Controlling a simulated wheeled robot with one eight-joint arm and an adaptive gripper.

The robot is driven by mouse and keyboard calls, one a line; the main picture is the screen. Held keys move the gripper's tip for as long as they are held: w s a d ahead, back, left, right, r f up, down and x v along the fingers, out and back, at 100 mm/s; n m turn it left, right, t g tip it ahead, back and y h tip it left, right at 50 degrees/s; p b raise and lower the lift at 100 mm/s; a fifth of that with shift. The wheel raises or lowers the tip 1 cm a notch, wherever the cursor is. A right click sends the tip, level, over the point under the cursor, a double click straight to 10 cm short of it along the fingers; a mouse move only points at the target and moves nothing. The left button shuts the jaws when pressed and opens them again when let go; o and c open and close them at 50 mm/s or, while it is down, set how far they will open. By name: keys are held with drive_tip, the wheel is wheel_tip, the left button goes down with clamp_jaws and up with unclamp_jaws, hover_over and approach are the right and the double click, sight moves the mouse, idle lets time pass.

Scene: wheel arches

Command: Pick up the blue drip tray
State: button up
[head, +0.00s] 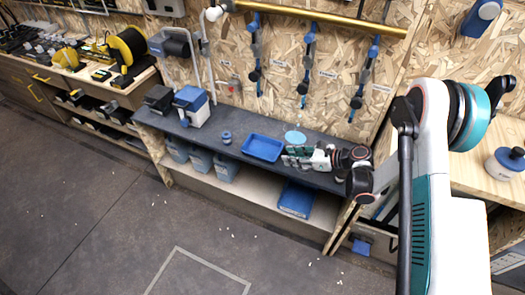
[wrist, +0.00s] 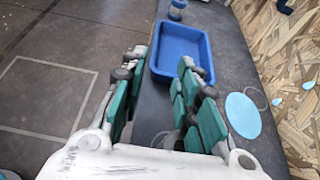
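The blue drip tray (head: 263,148) is a shallow rectangular tray, empty, lying flat on the dark bench top. In the wrist view the tray (wrist: 183,32) is straight ahead, with its near end close to the gap between my fingertips. My gripper (head: 289,156) is just right of the tray in the head view. In the wrist view my gripper (wrist: 163,62) is open, its green-padded fingers wide apart with nothing held. I cannot tell whether a finger touches the tray rim.
A small blue jar (head: 226,138) stands left of the tray, and a blue-and-white box (head: 191,106) farther left. A light blue disc (head: 295,137) is behind my gripper by the chipboard wall. Blue bins (head: 225,168) and another blue container (head: 296,198) sit below.

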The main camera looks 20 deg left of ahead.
sight(273, 157)
drive_tip(key=shift+s+a+f, duration=0.15)
drive_tip(key=shift+a+f, duration=0.05)
drive_tip(key=shift+f, duration=0.15)
drive_tip(key=b+x, duration=0.2)
drive_tip(key=x, duration=0.5)
drive_tip(key=shift+a+f, duration=0.2)
drive_tip(key=shift+a, duration=0.15)
drive_tip(key=shift+b+x, duration=1.55)
drive_tip(key=shift+x, duration=1.4)
drive_tip(key=shift+r, duration=0.15)
clamp_jaws()
